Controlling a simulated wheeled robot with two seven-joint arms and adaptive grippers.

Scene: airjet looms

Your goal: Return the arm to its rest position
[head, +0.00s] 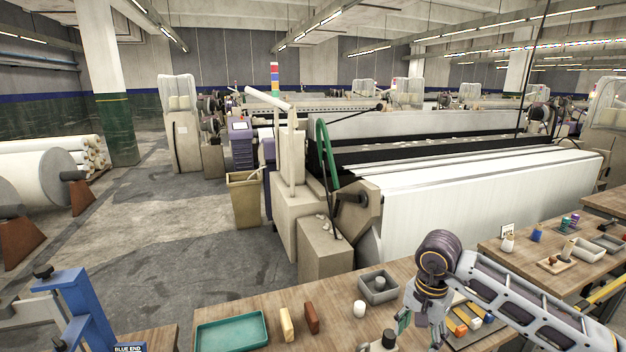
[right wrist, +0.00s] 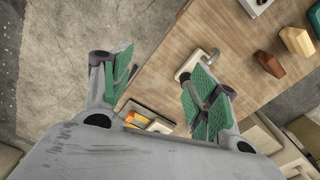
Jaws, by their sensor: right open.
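My right arm comes in from the lower right in the head view. Its gripper (head: 420,328) points down over the wooden workbench (head: 340,280). In the right wrist view the gripper (right wrist: 162,90) has its two green-padded fingers spread apart, with nothing held between them. The bench top (right wrist: 160,85) and a small pale piece with a grey hooked handle (right wrist: 197,66) show beyond the fingers. My left arm and gripper are not in view.
A teal tray (head: 231,332), tan block (head: 286,325), brown block (head: 311,318), white cylinder (head: 359,309) and grey bin (head: 378,290) are on the bench. Orange and yellow pieces (head: 461,328) lie beside the gripper. A loom (head: 470,200) stands behind; a blue frame (head: 85,300) stands left.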

